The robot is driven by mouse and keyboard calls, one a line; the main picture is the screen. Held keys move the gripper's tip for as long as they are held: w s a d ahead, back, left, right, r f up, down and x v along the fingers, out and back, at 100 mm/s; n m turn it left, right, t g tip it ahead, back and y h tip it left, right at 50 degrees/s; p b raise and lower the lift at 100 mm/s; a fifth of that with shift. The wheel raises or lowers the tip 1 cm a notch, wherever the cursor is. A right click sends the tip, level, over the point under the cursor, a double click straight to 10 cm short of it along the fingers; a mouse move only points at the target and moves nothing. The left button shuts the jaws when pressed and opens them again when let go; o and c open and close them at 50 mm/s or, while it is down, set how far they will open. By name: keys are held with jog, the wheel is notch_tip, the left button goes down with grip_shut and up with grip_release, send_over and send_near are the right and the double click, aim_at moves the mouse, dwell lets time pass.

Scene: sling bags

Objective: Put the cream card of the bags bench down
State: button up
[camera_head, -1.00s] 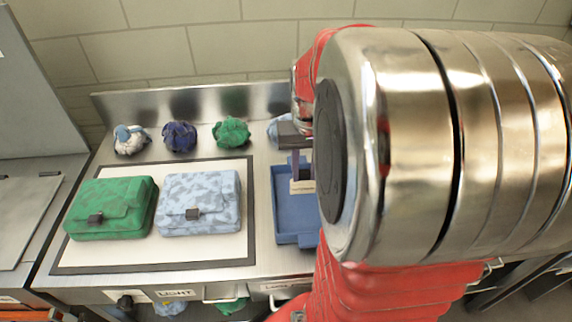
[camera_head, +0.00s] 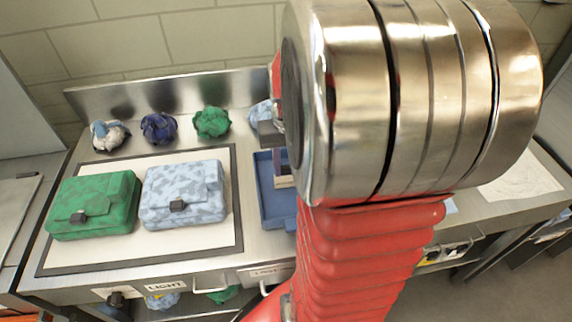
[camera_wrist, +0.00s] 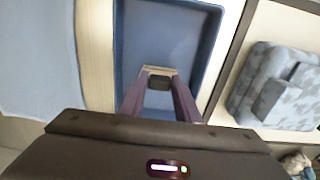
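The cream card (camera_head: 284,183) shows as a small pale piece with dark marking at my fingertips, partly hidden by my arm. In the wrist view a narrow pale edge of it (camera_wrist: 158,70) spans between the purple fingertips, with a dark block just behind it. My gripper (camera_wrist: 159,80) is shut on the card. It is over the blue tray (camera_head: 265,210), which also shows beneath the fingers in the wrist view (camera_wrist: 205,60). I cannot tell how high the card is above the tray floor.
A green bag (camera_head: 95,205) and a light blue bag (camera_head: 183,195) lie on a dark-bordered cream mat (camera_head: 190,245). Several crumpled cloth bundles, including a green one (camera_head: 211,122), line the bench's back. A pale sheet (camera_head: 520,185) lies at the right. My arm hides the bench's middle.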

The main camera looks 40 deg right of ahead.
jog(key=o, duration=0.3)
jog(key=shift+r, duration=0.1)
jog(key=r, duration=1.2)
jog(key=shift+s+a, duration=0.1)
jog(key=shift+s, duration=0.1)
jog(key=shift+s+a+n+t, duration=0.6)
jog(key=shift+a+n+t, duration=0.4)
jog(key=shift+a, duration=2.85)
jog(key=shift+s+a+n+t, duration=0.7)
jog(key=shift+a+n, duration=0.55)
jog(key=shift+a, duration=2.6)
jog(key=shift+s+a+n+t, duration=0.5)
jog(key=shift+a+n+t, duration=0.55)
jog(key=shift+a, duration=2.8)
